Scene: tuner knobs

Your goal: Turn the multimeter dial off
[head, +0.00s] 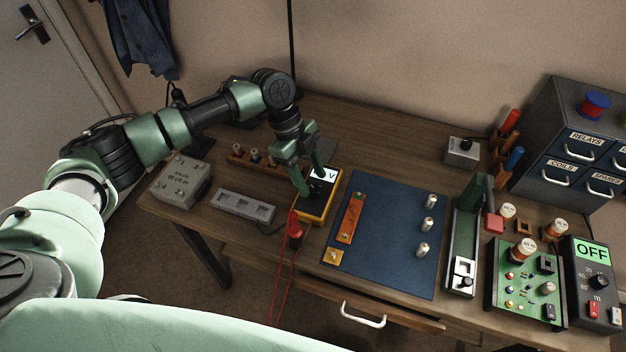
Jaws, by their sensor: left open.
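The yellow multimeter (330,207) stands on the wooden bench left of the blue mat. The white display at its top shows a letter that looks like V. My left gripper (311,190) is over the multimeter's dark face, pointing down, with its fingers apart at the dial area. The fingers largely cover the dial, so I cannot tell its pointer's position or whether the fingers touch it. My right gripper is out of view.
A red probe (294,231) with red wires hangs at the bench's front edge. A grey box (181,182) and a grey slotted block (243,206) stand left. The blue mat (385,255) holds several metal posts. At right are a green circuit board (520,300) and a black box reading OFF (580,275).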

